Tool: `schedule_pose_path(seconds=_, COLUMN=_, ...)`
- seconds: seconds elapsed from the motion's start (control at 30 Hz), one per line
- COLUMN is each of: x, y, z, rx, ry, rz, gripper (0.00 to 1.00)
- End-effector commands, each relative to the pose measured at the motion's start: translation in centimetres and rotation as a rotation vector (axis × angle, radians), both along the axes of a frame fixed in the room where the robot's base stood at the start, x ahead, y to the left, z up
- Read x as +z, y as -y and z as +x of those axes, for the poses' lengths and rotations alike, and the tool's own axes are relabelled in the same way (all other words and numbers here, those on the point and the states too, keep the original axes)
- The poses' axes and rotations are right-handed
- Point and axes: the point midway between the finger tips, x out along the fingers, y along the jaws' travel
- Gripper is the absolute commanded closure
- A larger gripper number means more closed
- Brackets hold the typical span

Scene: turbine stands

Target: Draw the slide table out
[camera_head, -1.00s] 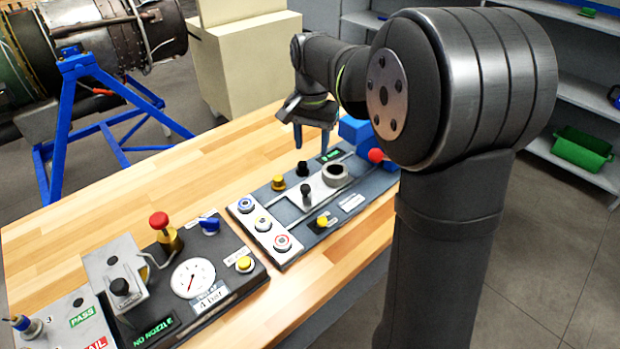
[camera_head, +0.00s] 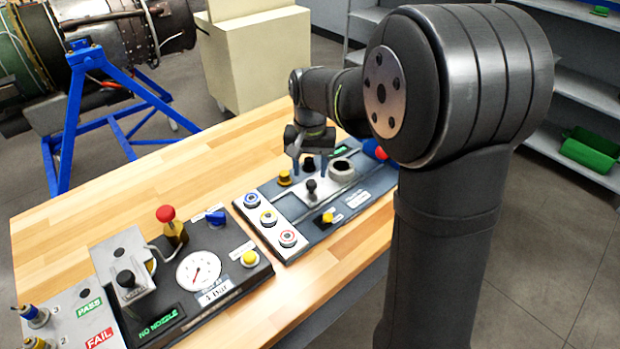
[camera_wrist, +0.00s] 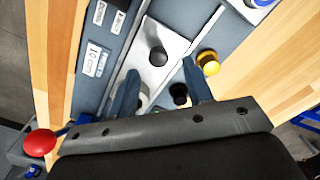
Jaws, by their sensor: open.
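The slide table (camera_head: 301,199) is a light metal plate with a black-topped knob (camera_head: 311,186) on the dark slide panel. In the wrist view the plate (camera_wrist: 150,75) and the knob (camera_wrist: 157,56) lie ahead of and between the lines of my fingers. My gripper (camera_head: 309,165) hangs fingers down over the back part of the panel, just behind the knob in the head view. In the wrist view my gripper (camera_wrist: 160,78) has its two blue fingers apart with nothing held. The knob looks untouched. How high the fingertips are above the plate is hard to tell.
A grey ring-shaped part (camera_head: 342,171) stands right of the knob. Yellow (camera_head: 285,178) and black buttons are close by the fingers. A red knob (camera_wrist: 40,143) shows at lower left in the wrist view. A gauge box (camera_head: 199,268) stands left; bare wood lies behind.

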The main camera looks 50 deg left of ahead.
Motion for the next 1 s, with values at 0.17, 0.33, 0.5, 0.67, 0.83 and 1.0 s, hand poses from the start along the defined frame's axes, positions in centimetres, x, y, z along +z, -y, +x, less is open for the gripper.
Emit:
schedule_pose_path(seconds=0.17, x=-2.8, y=0.0, z=0.0, rx=0.0, ry=-0.001, rz=-0.002, gripper=0.54)
schedule_pose_path(seconds=0.33, x=-4.0, y=0.0, z=0.0, rx=0.0, ry=0.0, rz=0.0, gripper=0.54)
schedule_pose_path(seconds=0.5, x=-4.2, y=0.0, z=0.0, rx=0.0, ry=0.0, rz=0.0, gripper=0.54)
schedule_pose_path(seconds=0.67, x=-4.2, y=0.0, z=0.0, rx=0.0, ry=0.001, rz=0.001, gripper=0.6)
schedule_pose_path(seconds=0.83, x=-4.2, y=0.0, z=0.0, rx=0.0, ry=0.0, rz=0.001, gripper=0.93)
schedule_pose_path(seconds=1.0, x=-4.1, y=-0.1, z=0.0, rx=0.0, ry=0.001, rz=0.004, gripper=1.0)
